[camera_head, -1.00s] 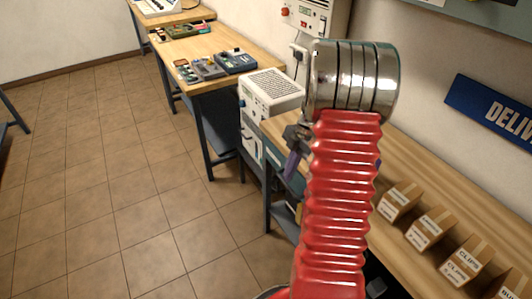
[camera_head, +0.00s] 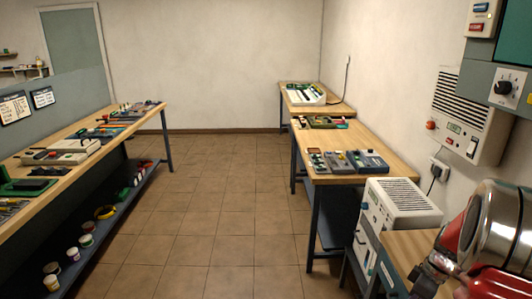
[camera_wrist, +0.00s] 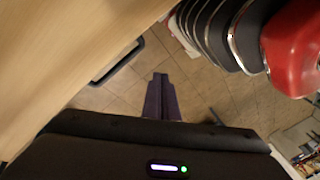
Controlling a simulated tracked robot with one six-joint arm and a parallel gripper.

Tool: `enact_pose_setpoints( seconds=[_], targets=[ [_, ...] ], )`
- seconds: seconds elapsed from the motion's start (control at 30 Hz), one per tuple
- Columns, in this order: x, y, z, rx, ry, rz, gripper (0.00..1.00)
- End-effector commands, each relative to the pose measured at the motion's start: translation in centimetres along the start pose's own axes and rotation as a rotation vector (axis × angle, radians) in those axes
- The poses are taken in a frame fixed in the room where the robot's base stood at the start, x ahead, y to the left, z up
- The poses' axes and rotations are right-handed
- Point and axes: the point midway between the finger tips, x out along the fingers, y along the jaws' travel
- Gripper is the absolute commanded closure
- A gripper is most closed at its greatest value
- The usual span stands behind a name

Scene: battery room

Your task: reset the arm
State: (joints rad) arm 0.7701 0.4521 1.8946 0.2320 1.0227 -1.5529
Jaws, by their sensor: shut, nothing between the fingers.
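My gripper (camera_wrist: 161,78) shows in the wrist view with its narrow purple fingers together and nothing between them. It hangs over the tiled floor, beside a wooden table edge (camera_wrist: 60,60). In the head view my red and chrome arm is at the lower right edge, in front of the near right bench (camera_head: 405,245). The fingers are too small and too close to the arm to make out there.
A white vented unit (camera_head: 400,200) stands by the near right bench. Beyond it, a workbench (camera_head: 390,145) holds several devices. A long bench (camera_head: 100,140) with tools and a lower shelf of pots runs along the left. The tiled floor (camera_head: 220,215) between is clear.

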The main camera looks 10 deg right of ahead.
Motion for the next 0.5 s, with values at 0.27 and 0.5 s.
enact_pose_setpoints(
  seconds=[0.27, 0.5],
  targets=[
    [-1.6, -3.5, -1.2, 0.314, -0.035, 0.051, 1.0],
    [-3.7, -7.4, -3.2, 0.548, -0.042, 0.128, 1.0]
  ],
)
